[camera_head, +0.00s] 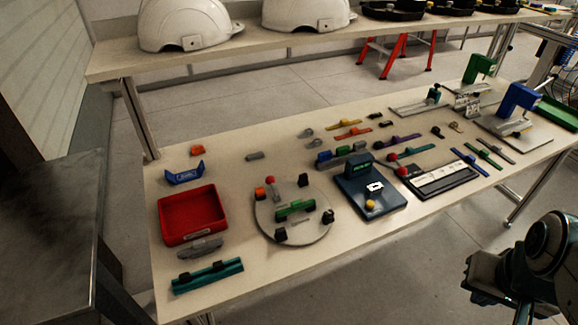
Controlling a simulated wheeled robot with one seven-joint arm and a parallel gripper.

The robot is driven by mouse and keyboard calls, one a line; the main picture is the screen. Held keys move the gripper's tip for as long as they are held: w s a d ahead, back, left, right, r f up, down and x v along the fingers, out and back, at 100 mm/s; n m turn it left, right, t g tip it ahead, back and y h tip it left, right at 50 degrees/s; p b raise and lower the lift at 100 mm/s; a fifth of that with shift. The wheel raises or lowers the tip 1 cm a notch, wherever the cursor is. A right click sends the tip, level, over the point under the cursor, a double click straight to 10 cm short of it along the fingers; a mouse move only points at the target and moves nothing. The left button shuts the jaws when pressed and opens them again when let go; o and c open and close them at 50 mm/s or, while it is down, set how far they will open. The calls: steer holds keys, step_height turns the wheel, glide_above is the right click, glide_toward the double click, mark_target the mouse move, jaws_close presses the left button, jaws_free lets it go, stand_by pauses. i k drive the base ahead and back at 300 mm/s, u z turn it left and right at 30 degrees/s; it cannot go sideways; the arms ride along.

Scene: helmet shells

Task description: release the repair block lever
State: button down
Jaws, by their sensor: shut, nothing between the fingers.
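No label that I can read says which fixture is the repair block. A round grey plate (262,222) in the middle of the worktable carries a green block (295,208), dark clamps and a lever with a red knob (270,180). Right of it stands a dark blue block (366,187) with a yellow knob (370,204) and a white marking. A second red knob (392,157) shows behind the blue block's right side. My gripper (478,278) is at the lower right, off the table's front edge, shut and empty, well apart from all of these.
A red tray (188,216) and a teal bar fixture (207,276) stand at the left. A black-and-white panel (442,177) lies right of the blue block. Green (479,67) and blue (517,99) stands rise at the far right. White helmet shells (188,22) sit on the back shelf.

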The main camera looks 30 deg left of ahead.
mark_target(270, 181)
steer(key=z, duration=0.15)
steer(key=k, duration=0.15)
steer(key=u, duration=0.85)
steer(key=i, duration=0.95)
